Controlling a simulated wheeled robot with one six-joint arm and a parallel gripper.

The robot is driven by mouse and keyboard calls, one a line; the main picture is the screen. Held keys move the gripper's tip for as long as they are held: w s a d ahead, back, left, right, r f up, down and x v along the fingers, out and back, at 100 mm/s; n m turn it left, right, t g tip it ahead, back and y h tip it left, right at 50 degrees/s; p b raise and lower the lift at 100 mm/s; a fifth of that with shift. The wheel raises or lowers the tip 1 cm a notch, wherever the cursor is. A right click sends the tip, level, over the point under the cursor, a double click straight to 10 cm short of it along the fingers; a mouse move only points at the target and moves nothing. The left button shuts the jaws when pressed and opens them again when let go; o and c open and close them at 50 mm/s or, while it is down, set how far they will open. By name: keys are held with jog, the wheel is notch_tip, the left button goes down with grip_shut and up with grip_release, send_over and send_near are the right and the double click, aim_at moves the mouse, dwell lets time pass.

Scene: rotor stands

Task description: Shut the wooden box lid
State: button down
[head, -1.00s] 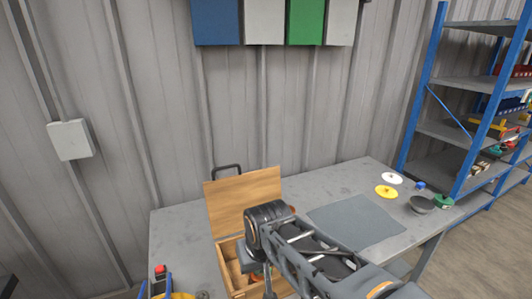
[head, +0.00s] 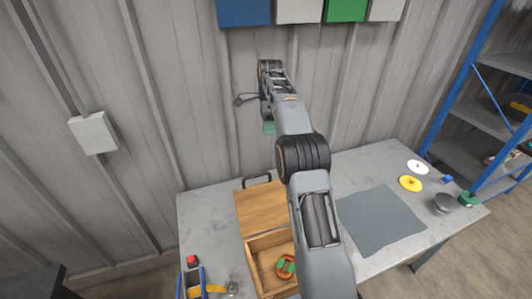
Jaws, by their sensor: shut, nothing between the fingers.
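The wooden box (head: 252,262) stands on the grey workbench, partly covered by my arm at its right side. Its lid (head: 262,209) is open, raised at the back edge of the box on the wall side, with a dark handle (head: 256,178) at its far edge. Inside the box lies a reddish-brown ring-like thing with green parts (head: 285,267). My gripper (head: 242,100) is high above and beyond the lid, close in the picture to the wall. It is small and dark here, appears shut and empty, and is apart from the lid.
A grey mat (head: 380,220) lies right of the box. White (head: 417,167) and yellow (head: 411,184) discs, a dark grey bowl (head: 444,203) and a green item (head: 467,198) are at the right. A blue-sided holder (head: 192,284) and a red-topped item (head: 192,261) stand at the left.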

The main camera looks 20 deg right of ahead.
jog(key=s+a+f+b, duration=0.2)
jog(key=s+f, duration=0.4)
jog(key=f, duration=0.3)
jog(key=shift+s+a+f+m, duration=0.15)
jog(key=shift+a+f+m, duration=0.1)
jog(key=shift+f+m, duration=0.05)
jog(key=shift+s, duration=0.1)
dwell(0.5)
